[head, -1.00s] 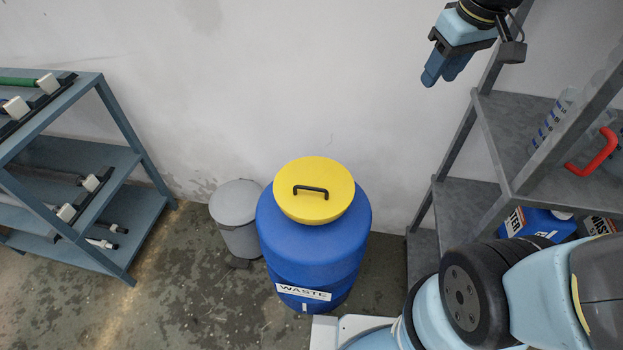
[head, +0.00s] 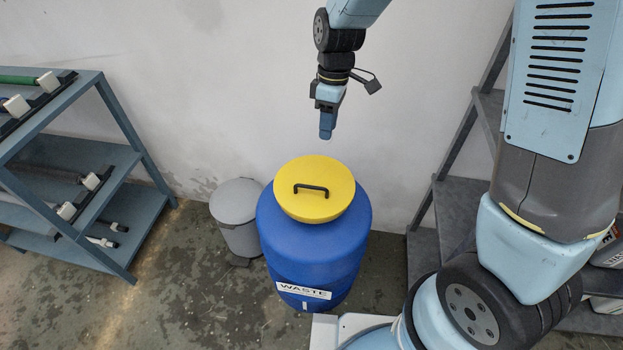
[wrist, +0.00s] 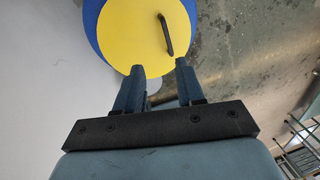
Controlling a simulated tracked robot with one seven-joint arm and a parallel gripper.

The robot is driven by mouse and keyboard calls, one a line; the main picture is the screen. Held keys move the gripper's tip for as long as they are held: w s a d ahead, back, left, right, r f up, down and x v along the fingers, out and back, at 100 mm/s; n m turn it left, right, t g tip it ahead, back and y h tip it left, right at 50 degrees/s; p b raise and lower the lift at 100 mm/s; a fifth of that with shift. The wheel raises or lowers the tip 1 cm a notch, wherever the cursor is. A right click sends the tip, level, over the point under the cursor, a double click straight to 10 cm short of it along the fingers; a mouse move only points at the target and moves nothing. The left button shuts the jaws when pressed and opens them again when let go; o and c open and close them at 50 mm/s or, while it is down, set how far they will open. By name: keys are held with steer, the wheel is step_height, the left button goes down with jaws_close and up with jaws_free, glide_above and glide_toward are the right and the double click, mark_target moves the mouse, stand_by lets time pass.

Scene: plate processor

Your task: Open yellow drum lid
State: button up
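The yellow lid (head: 314,205) sits on top of the blue drum (head: 310,250), which carries a WASTE label. A black bar handle (head: 311,188) stands up from the lid. My gripper (head: 326,136) is above and slightly behind the lid, fingers pointing down, apart from the handle. In the wrist view my gripper (wrist: 154,80) shows two blue fingers with a gap between them and nothing held. The yellow lid (wrist: 140,35) lies beyond the fingertips there, with the handle (wrist: 166,34) toward its right side.
A grey bin (head: 236,204) stands close to the drum's left. A blue shelf rack (head: 128,160) with tubes is at the left. A grey shelf unit (head: 440,195) stands at the right, partly hidden by my arm. The wall is behind the drum.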

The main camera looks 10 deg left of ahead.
step_height(320, 180, down, 4)
steer(key=a+r+n, duration=0.1)
steer(key=a, duration=0.1)
glide_above(315, 193)
steer(key=shift+g, duration=0.3)
steer(key=w+x, duration=0.1)
steer(key=x, duration=0.3)
steer(key=w+x, duration=0.1)
steer(key=x, duration=0.8)
steer(key=shift+w+d+f, duration=0.25)
steer(key=shift+w+f, duration=0.05)
steer(key=shift+f, duration=0.2)
jaws_close()
